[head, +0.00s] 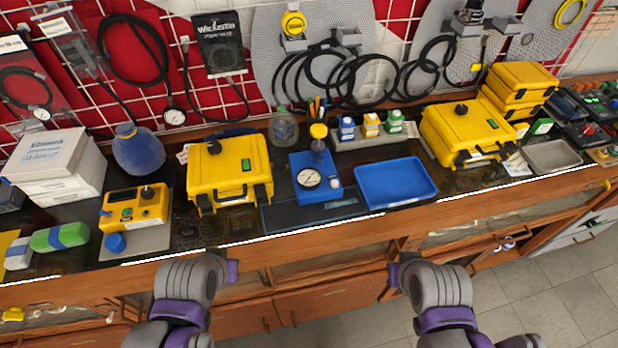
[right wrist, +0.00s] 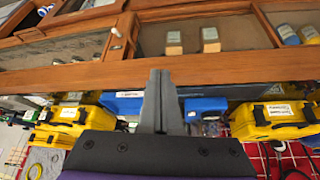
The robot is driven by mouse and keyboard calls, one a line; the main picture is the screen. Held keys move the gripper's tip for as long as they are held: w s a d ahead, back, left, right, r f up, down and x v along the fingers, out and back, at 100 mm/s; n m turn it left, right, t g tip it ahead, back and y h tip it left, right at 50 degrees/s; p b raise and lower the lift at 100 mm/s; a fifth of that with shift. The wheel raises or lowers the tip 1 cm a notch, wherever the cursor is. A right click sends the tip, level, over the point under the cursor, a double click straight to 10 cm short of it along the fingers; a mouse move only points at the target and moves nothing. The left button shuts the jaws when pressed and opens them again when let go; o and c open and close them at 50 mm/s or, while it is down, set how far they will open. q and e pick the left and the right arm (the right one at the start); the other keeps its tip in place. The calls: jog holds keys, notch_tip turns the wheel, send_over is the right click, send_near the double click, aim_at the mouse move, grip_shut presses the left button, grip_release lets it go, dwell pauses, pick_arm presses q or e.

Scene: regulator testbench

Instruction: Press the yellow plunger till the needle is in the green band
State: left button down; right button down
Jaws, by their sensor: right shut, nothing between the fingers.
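The yellow plunger (head: 318,131) stands up on top of the blue regulator block (head: 327,191) at the middle of the bench. A round white gauge (head: 309,178) sits on the block's front; its needle and green band are too small to read. My right gripper (right wrist: 160,74) is shut and empty in the right wrist view, its two fingers together. In the head view both of my arms end in front of the bench edge, well short of the block. The left gripper's purple body (head: 232,271) shows there, but its fingers are hidden.
An empty blue tray (head: 397,183) lies right of the block, and a yellow case (head: 230,172) stands to its left. Behind are a bottle (head: 284,127) and a rack of small bottles (head: 369,131). The wooden bench edge (head: 330,237) runs between my arms and the block.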

aim_at(319, 131)
dwell(0.8)
pick_arm(q)
jog(key=shift+s+f, duration=0.15)
jog(key=shift+f, duration=0.2)
pick_arm(e)
jog(key=w+a+r+m+t+y, duration=0.1)
jog(key=w+a+r, duration=0.4)
jog(key=w, duration=0.6)
jog(key=w+a+r+m+t+y, duration=0.1)
jog(key=w+a+r, duration=0.5)
jog(key=w, duration=0.6)
jog(key=w+a+r+m+y, duration=0.1)
jog(key=w+a+r+m, duration=0.2)
jog(key=w+a+r, duration=0.2)
jog(key=w+r, duration=0.3)
jog(key=w, duration=0.3)
jog(key=shift+w+a+t, duration=0.25)
jog(key=shift+a+t, duration=0.1)
jog(key=shift+t, duration=0.05)
